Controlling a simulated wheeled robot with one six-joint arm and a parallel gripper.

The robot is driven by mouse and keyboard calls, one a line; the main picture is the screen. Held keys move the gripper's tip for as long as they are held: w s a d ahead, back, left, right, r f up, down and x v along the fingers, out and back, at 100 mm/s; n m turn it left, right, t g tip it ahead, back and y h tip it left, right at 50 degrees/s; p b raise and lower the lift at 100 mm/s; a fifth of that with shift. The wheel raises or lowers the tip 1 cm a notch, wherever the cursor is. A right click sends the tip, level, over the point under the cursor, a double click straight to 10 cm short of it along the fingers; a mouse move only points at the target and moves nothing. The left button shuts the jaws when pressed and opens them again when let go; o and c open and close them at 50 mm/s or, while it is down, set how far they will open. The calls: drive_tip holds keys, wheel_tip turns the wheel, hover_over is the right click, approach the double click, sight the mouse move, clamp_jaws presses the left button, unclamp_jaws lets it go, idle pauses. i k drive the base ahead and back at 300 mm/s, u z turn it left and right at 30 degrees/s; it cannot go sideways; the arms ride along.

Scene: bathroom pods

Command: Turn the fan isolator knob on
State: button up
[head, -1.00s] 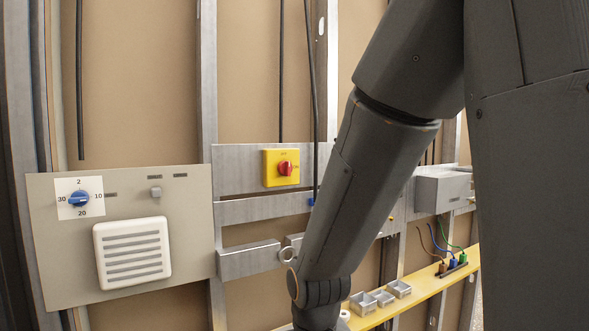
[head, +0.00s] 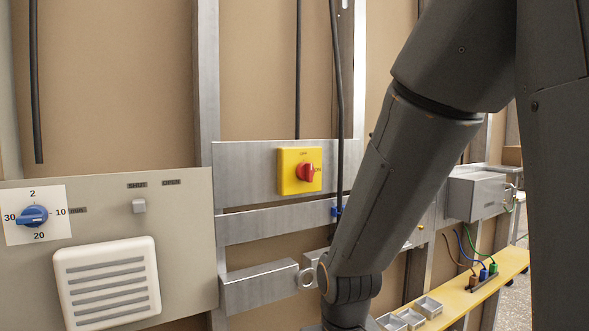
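The fan isolator is a yellow plate (head: 289,181) with a red knob (head: 308,172) on a metal rail, near the middle of the head view. Its small markings are too small to read surely, and I cannot tell the knob's position for certain. My arm comes down on the right side of the view, to the right of the isolator. My gripper is below the bottom edge and does not show. Nothing covers the knob.
A grey box (head: 480,195) and a yellow shelf (head: 455,300) with small metal trays stand at right. Cables hang beside the isolator.

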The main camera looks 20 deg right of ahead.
sight(304, 171)
drive_tip(key=z, duration=1.45)
drive_tip(key=k, duration=1.2)
drive_tip(key=u, duration=1.4)
drive_tip(key=i, duration=0.5)
drive_tip(key=z, duration=0.1)
